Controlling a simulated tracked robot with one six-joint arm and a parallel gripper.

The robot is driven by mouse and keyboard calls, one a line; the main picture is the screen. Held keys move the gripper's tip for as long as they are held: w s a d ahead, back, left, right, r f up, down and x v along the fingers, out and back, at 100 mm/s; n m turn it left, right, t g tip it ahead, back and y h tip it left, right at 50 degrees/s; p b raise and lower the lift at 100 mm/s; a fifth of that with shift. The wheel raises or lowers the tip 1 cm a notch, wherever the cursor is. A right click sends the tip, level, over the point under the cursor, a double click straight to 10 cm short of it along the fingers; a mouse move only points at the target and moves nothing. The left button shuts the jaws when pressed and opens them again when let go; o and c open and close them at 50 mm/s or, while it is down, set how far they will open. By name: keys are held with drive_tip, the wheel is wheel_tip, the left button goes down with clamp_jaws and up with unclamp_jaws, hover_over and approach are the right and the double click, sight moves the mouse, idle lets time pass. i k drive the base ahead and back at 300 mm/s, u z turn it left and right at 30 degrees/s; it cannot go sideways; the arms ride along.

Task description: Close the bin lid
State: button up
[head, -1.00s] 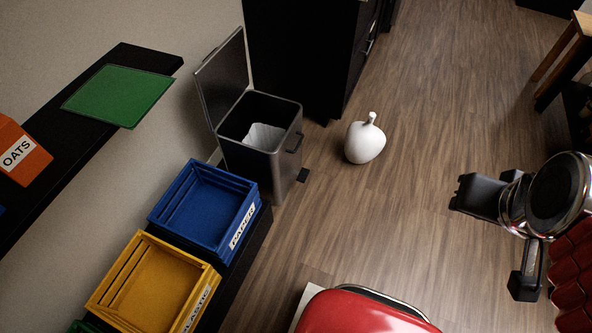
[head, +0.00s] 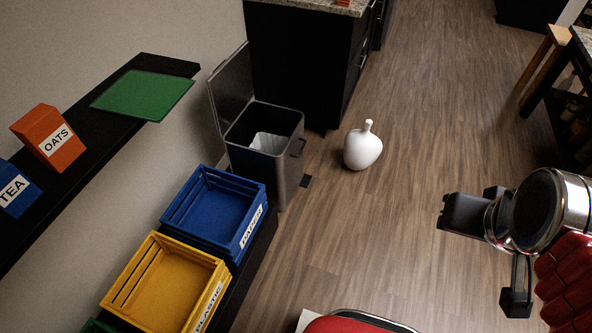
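A dark grey pedal bin (head: 265,165) stands against the wall, left of the dark cabinet. Its lid (head: 232,90) is raised, leaning up toward the wall. A whitish crumpled liner or paper (head: 268,143) shows inside the bin. My gripper (head: 446,214) is at the right of the head view, over the floor and well apart from the bin.
A white pear-shaped ornament (head: 362,148) stands on the floor right of the bin. Blue (head: 215,210) and yellow (head: 168,285) crates sit in front of it. A shelf (head: 150,70) juts from the wall at left. A dark cabinet (head: 303,65) stands behind.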

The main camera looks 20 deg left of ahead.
sight(231, 87)
drive_tip(key=u, duration=0.9)
drive_tip(key=i, duration=1)
drive_tip(key=u, duration=1.55)
